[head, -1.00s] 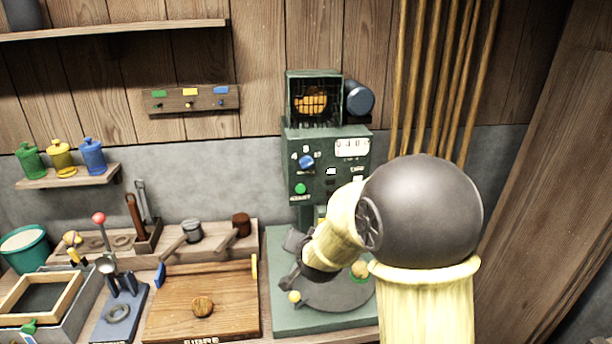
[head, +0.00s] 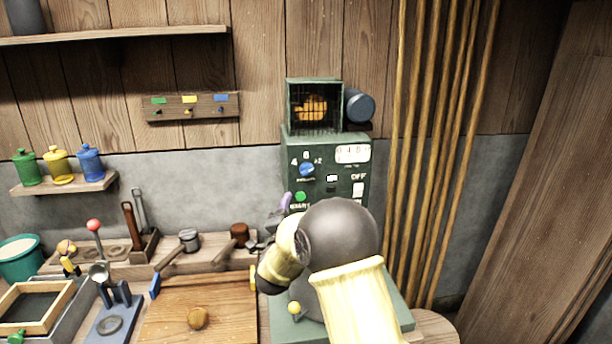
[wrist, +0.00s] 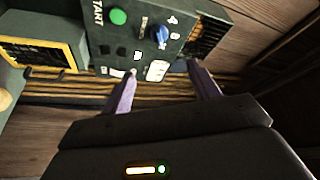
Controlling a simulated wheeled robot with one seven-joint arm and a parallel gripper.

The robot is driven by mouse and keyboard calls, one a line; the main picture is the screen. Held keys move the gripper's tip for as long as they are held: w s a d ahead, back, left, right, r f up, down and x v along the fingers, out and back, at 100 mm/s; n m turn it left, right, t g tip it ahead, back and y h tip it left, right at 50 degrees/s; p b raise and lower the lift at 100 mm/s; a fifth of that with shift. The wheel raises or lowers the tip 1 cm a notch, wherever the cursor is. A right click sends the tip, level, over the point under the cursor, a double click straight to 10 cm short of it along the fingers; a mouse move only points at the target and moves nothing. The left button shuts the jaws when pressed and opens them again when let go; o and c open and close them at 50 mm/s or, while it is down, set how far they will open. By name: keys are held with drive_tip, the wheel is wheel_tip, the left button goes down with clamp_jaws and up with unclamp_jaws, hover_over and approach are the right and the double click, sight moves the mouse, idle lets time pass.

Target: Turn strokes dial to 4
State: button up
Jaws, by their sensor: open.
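The blue strokes dial (head: 306,170) is on the front of the green machine's panel, with the numbers 4, 8 and 12 around its top. I cannot tell clearly which number it points to. The dial also shows in the wrist view (wrist: 160,36), beyond the gap between my fingers. My gripper (wrist: 163,70) is open and empty, its two purple fingers apart and not visibly touching the dial. In the head view one purple finger shows just below and left of the dial, near the green start button (head: 300,197); my arm hides the rest.
The start button also shows in the wrist view (wrist: 118,17). A white switch (head: 358,189) marked OFF is on the panel's right side. A wire cage (head: 314,103) tops the machine. Wooden poles (head: 430,150) stand to the right.

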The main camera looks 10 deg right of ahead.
sight(306, 173)
drive_tip(key=p+x, duration=0.5)
drive_tip(key=x, duration=1.2)
drive_tip(key=shift+w, duration=0.2)
drive_tip(key=c, duration=1)
drive_tip(key=shift+o, duration=0.2)
